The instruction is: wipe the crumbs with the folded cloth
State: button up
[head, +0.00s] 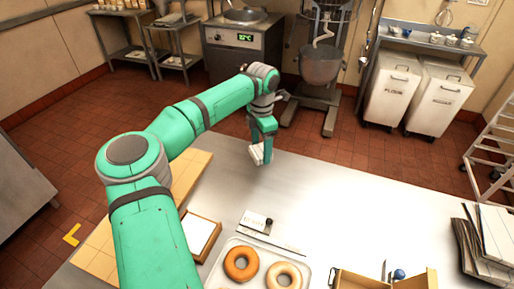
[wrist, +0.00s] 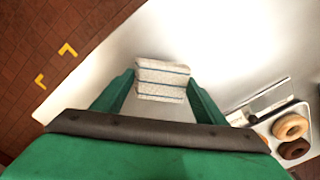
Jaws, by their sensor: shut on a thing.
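The folded cloth (wrist: 162,80), white with thin blue stripes, sits between the two green fingers of my gripper (wrist: 160,88) in the wrist view. My gripper is shut on it. In the head view my gripper (head: 264,143) points down near the far edge of the steel table (head: 330,190), with the pale cloth (head: 256,155) at its tips. I cannot tell whether the cloth touches the table or hangs just above it. I cannot make out any crumbs in either view.
A tray (head: 313,270) holds a brown doughnut (head: 241,264) and a paler one (head: 284,278). A small sign (head: 252,222) stands behind it. A wooden box (head: 380,283) and a dark stack (head: 478,250) are at the right. The table's middle right is bare.

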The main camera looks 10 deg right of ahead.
jog(key=shift+d+r, duration=0.1)
jog(key=shift+r, duration=1.05)
